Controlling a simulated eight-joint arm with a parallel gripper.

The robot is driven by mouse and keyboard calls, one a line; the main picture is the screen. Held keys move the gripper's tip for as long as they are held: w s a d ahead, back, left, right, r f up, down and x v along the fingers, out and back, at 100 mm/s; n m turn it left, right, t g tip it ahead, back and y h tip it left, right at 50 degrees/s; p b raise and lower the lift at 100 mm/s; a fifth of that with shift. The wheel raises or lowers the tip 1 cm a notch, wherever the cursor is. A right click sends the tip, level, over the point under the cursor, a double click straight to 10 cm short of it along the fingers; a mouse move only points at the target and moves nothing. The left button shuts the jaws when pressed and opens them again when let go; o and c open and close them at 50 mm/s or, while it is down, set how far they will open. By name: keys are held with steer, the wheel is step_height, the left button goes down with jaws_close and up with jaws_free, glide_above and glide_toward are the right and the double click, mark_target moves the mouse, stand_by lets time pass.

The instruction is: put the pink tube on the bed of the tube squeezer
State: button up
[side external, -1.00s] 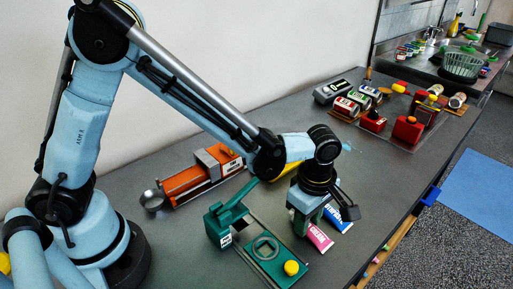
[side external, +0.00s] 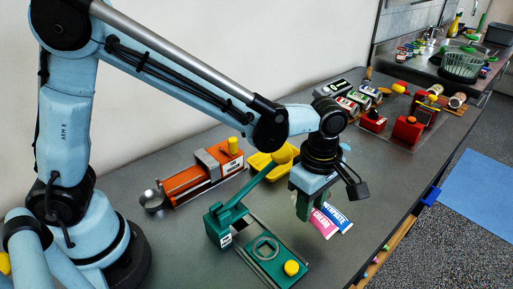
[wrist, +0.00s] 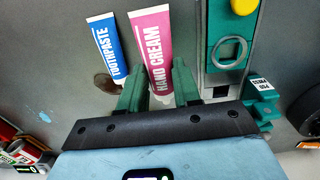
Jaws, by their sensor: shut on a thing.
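The pink tube (side external: 323,222), lettered HAND CREAM, is between the green fingers of my gripper (side external: 307,212), which is shut on it near its cap end. In the wrist view the pink tube (wrist: 152,38) points away from the fingers. It seems to be just clear of the bench. A green device with a raised lever (side external: 235,211) stands left of my gripper. It has a flat bed (side external: 266,271) with a ring and a yellow knob; its bed also shows in the wrist view (wrist: 218,78).
A blue-and-white toothpaste tube (wrist: 107,42) lies close beside the pink tube. An orange device (side external: 195,180) and a yellow tray (side external: 262,164) stand behind the green device. Cans and red devices (side external: 407,130) stand farther back. The bench's right edge is near my gripper.

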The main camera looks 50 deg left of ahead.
step_height(320, 180, up, 10)
steer(key=shift+r, duration=0.2)
steer(key=a+n, duration=0.1)
steer(key=a, duration=0.2)
steer(key=s+a+r+n, duration=0.1)
steer(key=a+n, duration=0.1)
steer(key=a, duration=0.1)
steer(key=a+n, duration=0.1)
steer(key=a, duration=0.3)
steer(key=shift+s+r+n, duration=0.15)
steer(key=shift+r+n, duration=0.15)
steer(key=s+a+f+n, duration=0.1)
steer(key=s+a+n, duration=1.2)
steer(key=a, duration=0.4)
steer(key=shift+s+a+f, duration=0.2)
steer(key=shift+s+a, duration=0.1)
steer(key=shift+s, duration=0.1)
step_height(320, 180, down, 4)
steer(key=shift+s+a+r, duration=0.1)
steer(key=shift+s+r, duration=0.05)
steer(key=shift+f, duration=3.95)
